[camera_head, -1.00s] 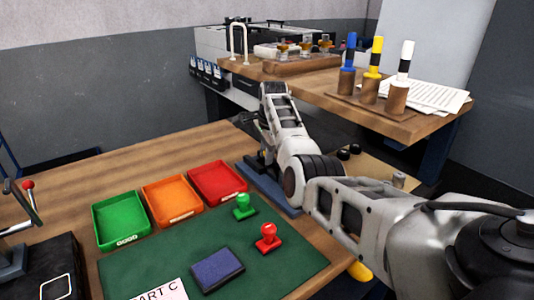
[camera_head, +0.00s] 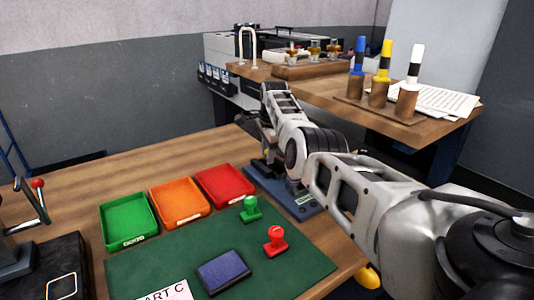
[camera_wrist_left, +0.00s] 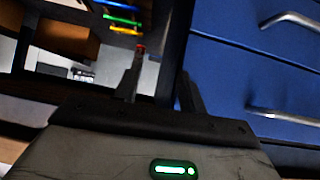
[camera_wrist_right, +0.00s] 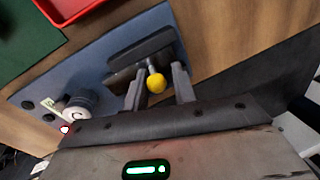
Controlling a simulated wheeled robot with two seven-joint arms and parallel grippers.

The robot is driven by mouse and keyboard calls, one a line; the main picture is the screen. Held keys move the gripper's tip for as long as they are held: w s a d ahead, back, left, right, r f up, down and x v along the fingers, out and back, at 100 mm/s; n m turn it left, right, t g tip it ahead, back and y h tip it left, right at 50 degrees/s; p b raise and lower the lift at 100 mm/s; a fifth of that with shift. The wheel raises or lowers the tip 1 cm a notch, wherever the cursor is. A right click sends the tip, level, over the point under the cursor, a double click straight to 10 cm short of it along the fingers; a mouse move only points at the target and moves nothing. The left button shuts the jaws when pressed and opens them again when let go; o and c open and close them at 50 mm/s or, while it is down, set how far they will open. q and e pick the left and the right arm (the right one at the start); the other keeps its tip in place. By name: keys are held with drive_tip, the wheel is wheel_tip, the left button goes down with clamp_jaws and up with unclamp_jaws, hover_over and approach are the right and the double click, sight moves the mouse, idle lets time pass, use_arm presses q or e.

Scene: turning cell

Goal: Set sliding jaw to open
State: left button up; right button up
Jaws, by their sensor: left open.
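The jaw fixture has a blue base plate (camera_head: 302,206) beside the red tray in the head view; my right arm hides much of it. In the right wrist view the blue plate (camera_wrist_right: 95,75) carries dark jaw blocks (camera_wrist_right: 140,57) and a short lever with a yellow ball knob (camera_wrist_right: 156,83). My right gripper (camera_wrist_right: 159,72) is open, its fingers on either side of the knob with visible gaps; I cannot tell the depth between them. My left gripper (camera_wrist_left: 162,70) is open and empty, away from the fixture, near blue drawers.
Green (camera_head: 129,222), orange (camera_head: 180,203) and red (camera_head: 225,186) trays stand left of the fixture. A green mat (camera_head: 200,250) holds a green stamp, a red stamp and an ink pad. A second table (camera_head: 330,90) behind holds gauges and papers. Blue drawers (camera_wrist_left: 250,70) stand near my left gripper.

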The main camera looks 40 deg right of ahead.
sight(272, 168)
drive_tip(key=shift+o, duration=0.7)
drive_tip(key=shift+w, duration=0.1)
wheel_tip(272, 168, up, 16)
drive_tip(key=s+a+b, duration=0.1)
drive_tip(key=s, duration=0.2)
drive_tip(key=shift+f, duration=0.2)
